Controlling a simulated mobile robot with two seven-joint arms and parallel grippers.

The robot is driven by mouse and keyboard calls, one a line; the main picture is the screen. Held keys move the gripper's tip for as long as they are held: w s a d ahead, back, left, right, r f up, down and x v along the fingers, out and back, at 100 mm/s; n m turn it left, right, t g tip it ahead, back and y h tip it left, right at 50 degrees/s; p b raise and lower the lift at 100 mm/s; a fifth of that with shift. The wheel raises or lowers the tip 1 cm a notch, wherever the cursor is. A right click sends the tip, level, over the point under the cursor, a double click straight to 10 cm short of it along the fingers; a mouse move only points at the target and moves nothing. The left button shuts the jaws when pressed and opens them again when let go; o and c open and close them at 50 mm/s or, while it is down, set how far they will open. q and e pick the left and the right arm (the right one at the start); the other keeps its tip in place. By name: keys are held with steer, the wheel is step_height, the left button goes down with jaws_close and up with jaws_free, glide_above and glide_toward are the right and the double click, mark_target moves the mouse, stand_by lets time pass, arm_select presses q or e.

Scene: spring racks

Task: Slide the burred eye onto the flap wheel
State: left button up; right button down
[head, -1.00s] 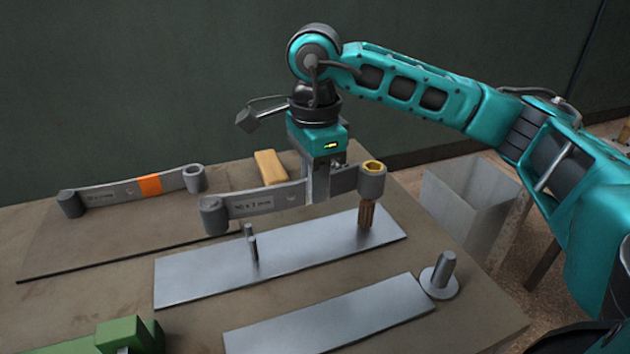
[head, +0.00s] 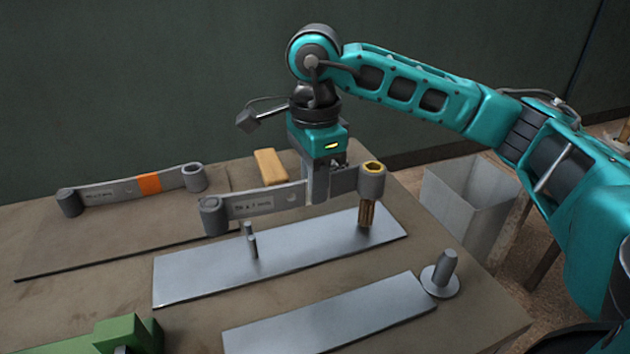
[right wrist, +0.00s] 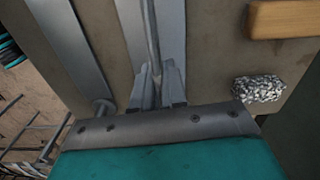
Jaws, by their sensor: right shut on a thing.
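My right gripper (head: 321,182) is shut on a grey leaf spring (head: 265,202), held on edge above a long metal plate (head: 200,275). The right wrist view shows the leaf (right wrist: 152,38) between my fingers (right wrist: 158,85). The leaf's right eye (head: 373,186), with a yellow ring or core at its top, is directly over the brown ribbed flap wheel (head: 367,215) standing on the plate. I cannot tell whether the wheel's top is inside that eye. My left gripper is not in view.
Another leaf with an orange band (head: 149,184) lies at the back left. A wooden block (head: 270,166) is behind my gripper. A second plate (head: 330,318) and a round-based post (head: 441,273) are in front. A green object (head: 130,333) is bottom left, a grey bin (head: 465,205) right.

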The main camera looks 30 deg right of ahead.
mark_target(315, 236)
arm_select(q)
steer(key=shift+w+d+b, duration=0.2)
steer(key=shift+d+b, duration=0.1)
steer(key=shift+b, duration=0.05)
arm_select(e)
steer(key=shift+f, duration=0.4)
arm_select(q)
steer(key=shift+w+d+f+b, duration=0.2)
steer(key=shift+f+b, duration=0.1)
steer(key=shift+b, duration=0.35)
arm_select(e)
steer(key=shift+f, duration=0.8)
arm_select(q)
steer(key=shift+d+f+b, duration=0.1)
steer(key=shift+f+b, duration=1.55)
steer(key=shift+b, duration=0.2)
arm_select(e)
steer(key=shift+f, duration=2.3)
steer(key=c, duration=1.3)
jaws_free()
steer(key=shift+o, duration=1)
steer(key=shift+s+f, duration=0.1)
step_height(315, 236, up, 12)
steer(key=p, duration=0.3)
steer(key=shift+f, duration=0.1)
steer(key=shift+r+p, duration=0.3)
steer(key=shift+r, duration=0.35)
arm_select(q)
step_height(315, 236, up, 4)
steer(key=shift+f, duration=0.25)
